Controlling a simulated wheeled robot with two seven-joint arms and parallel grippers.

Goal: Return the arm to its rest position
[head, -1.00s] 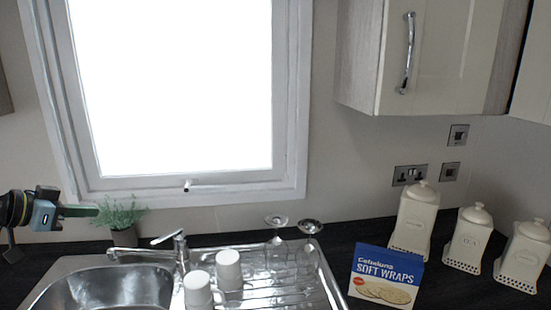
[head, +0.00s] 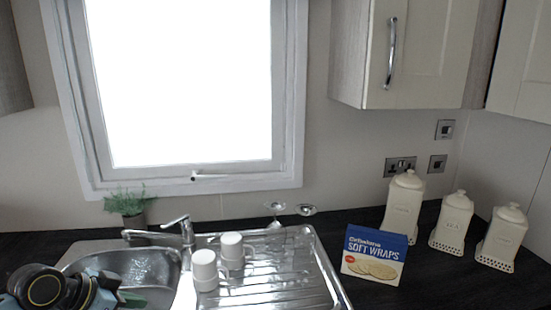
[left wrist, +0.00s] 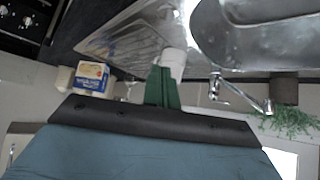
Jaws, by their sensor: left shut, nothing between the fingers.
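My left gripper (head: 132,299) is at the lower left of the head view, in front of the sink bowl (head: 150,268). My arm hides part of the bowl. In the left wrist view its green fingers (left wrist: 163,88) are together, with nothing between them. The fingers overlap a white mug (left wrist: 174,60) in that view, but the head view shows the mugs well to the right of the gripper. My right gripper is not in view.
Two white mugs (head: 205,270) (head: 232,250) stand on the steel drainer (head: 290,270), with glasses (head: 275,208) behind. A Soft Wraps box (head: 374,256) and cream canisters (head: 403,202) stand to the right. A plant (head: 126,205) is behind the tap (head: 178,230). A cupboard (head: 420,50) hangs above right.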

